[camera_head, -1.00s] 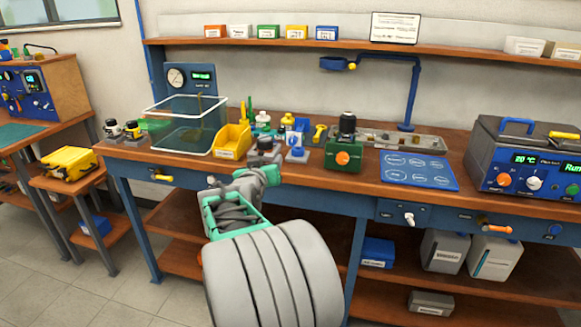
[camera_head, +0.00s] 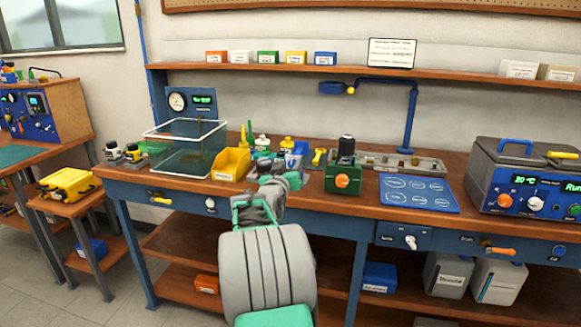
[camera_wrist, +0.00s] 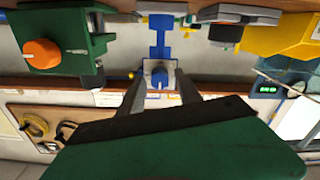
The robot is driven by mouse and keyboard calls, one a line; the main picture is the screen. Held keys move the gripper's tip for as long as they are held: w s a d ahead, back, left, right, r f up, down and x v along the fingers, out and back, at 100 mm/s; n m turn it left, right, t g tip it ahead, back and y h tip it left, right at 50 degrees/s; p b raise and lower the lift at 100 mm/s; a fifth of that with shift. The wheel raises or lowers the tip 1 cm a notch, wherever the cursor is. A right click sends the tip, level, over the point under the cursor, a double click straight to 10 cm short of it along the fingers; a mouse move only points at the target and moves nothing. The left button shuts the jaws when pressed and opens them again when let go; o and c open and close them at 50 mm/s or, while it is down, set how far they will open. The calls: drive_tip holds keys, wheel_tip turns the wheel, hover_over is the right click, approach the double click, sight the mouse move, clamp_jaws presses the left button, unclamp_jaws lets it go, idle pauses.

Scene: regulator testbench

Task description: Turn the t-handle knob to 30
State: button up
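In the wrist view, a blue knob (camera_wrist: 160,76) sits on a small pale grey plate straight ahead. It looks like the T-handle knob, but its scale and pointer are too small to read. My gripper (camera_wrist: 159,92) is open, with its two fingers apart, one on each side of the knob in the picture; I cannot tell if they touch it. In the head view my gripper (camera_head: 281,178) is over the bench's front edge, left of the green box, and hides most of the knob's mount. A white handle (camera_head: 410,242) sits on the bench's front panel.
A green box (camera_head: 343,178) with an orange knob stands close on the right; it also shows in the wrist view (camera_wrist: 98,42). A yellow bin (camera_head: 231,163) and clear tank (camera_head: 185,150) stand left. A blue mat (camera_head: 418,193) and heater unit (camera_head: 527,178) lie right.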

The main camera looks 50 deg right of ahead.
clamp_jaws()
